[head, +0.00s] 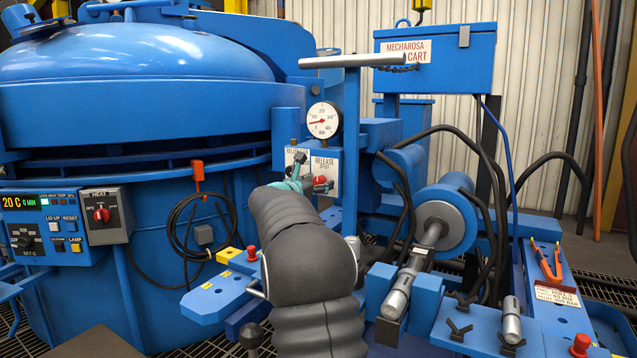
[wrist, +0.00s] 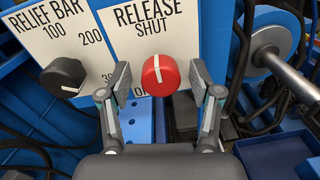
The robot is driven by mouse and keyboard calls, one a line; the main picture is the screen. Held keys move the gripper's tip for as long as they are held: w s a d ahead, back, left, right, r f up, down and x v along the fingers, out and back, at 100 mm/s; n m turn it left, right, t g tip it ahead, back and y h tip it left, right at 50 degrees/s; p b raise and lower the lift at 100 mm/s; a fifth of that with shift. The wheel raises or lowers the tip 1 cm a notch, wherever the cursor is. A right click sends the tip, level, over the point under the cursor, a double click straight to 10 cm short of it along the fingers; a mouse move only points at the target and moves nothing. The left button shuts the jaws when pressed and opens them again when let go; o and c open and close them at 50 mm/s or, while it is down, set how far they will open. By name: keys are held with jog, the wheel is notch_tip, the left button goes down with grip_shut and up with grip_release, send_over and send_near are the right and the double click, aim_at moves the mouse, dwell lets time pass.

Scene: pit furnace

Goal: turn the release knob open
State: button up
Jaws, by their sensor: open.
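The release knob (wrist: 160,76) is red with a white pointer line. The line points up toward the word SHUT on the white release plate (wrist: 148,25); the lower word on the plate is mostly hidden behind the knob and fingers. My gripper (wrist: 161,85) is open, with one finger on each side of the knob. Gaps show between the fingers and the knob in the wrist view. In the head view the red knob (head: 320,180) shows just right of my gripper (head: 299,168), partly hidden by it.
A black relief knob (wrist: 64,77) sits close by on the left of my left finger. A pressure gauge (head: 323,120) is above the plates. A grey T-bar (head: 350,61) stands behind. A cylinder with a rod (head: 437,228) is at the right.

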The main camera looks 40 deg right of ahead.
jog(key=shift+d, duration=0.2)
jog(key=shift+c, duration=0.2)
jog(key=c, duration=1.1)
